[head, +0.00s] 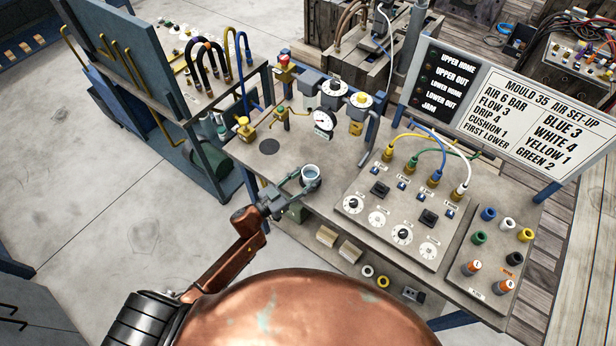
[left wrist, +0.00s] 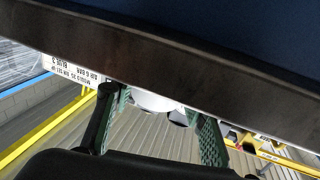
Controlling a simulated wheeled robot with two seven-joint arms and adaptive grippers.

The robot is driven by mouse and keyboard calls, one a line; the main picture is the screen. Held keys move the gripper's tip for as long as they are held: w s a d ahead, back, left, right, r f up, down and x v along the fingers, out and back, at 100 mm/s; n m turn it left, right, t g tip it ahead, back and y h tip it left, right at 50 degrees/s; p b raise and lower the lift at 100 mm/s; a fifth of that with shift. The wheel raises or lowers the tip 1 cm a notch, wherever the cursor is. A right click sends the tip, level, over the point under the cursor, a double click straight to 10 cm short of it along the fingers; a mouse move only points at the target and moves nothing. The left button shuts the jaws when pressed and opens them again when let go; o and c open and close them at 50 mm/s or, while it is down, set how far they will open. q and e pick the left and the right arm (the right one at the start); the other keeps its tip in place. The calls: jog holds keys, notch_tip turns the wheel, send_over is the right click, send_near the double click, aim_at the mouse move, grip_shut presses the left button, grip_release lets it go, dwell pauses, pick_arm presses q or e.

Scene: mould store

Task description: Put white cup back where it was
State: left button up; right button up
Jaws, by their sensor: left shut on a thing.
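The white cup (head: 311,173) is small, round and open at the top, with a grey-looking inside in the head view. My left gripper (head: 301,184) reaches in from the lower left, with its two fingers on either side of the cup, shut on it. In the left wrist view the white cup (left wrist: 158,102) is between the green finger pads of my left gripper (left wrist: 158,128), its upper part cut off by a dark edge. The cup appears near the bench's front edge; I cannot tell whether it touches the top. A dark round patch (head: 269,147) lies on the bench to its left.
A control panel (head: 403,208) with knobs and coloured hoses stands right of the cup. A pressure gauge (head: 323,121) and valves stand behind it. A sign board (head: 520,118) stands at the back right. Bare bench top lies around the dark patch.

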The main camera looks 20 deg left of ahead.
pick_arm(q)
jog(key=shift+f, duration=0.2)
jog(key=o, duration=1.2)
jog(key=shift+o, duration=0.2)
jog(key=shift+r, duration=0.1)
jog(key=shift+r, duration=0.2)
jog(key=v, duration=1.2)
jog(key=shift+f, duration=0.1)
